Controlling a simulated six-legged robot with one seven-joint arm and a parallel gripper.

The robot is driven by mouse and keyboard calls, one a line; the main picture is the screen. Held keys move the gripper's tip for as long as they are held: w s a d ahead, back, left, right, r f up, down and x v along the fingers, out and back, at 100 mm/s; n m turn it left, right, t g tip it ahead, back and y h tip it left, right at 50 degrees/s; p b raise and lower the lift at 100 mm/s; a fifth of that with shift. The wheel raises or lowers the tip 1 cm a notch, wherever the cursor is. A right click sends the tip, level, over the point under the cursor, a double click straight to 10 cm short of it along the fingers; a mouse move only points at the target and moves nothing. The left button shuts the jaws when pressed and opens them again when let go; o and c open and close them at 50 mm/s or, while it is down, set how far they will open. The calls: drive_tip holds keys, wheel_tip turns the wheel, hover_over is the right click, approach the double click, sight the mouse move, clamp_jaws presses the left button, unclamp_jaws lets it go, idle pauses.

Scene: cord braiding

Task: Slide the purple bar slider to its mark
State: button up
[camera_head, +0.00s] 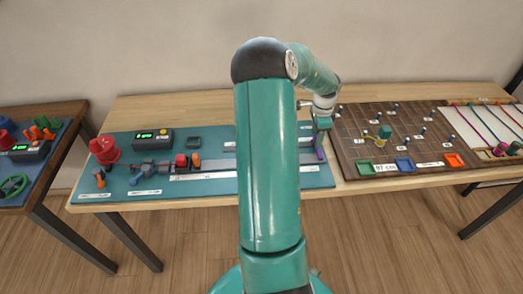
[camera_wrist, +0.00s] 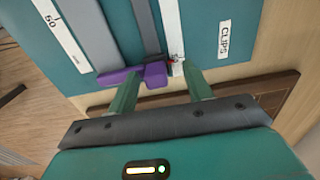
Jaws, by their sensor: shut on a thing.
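The purple bar slider (camera_wrist: 154,74) sits on a grey rail (camera_wrist: 146,25) on the teal board, at the rail's near end in the wrist view. In the head view the slider (camera_head: 319,142) shows just below my gripper (camera_head: 321,124), near the board's right end. My gripper (camera_wrist: 160,80) is shut on the slider, with its two green fingers on either side of it; their exact contact is partly hidden. A white scale strip (camera_wrist: 172,25) runs beside the rail. A small red mark (camera_wrist: 170,60) on it lies close beside the slider.
A brown peg board (camera_head: 350,160) stands close on the right. My arm hides the board's middle in the head view.

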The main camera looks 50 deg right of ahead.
drive_tip(key=shift+s+a+r, duration=0.1)
drive_tip(key=shift+r, duration=1.3)
drive_tip(key=shift+a+r, duration=0.1)
drive_tip(key=shift+r, duration=1.25)
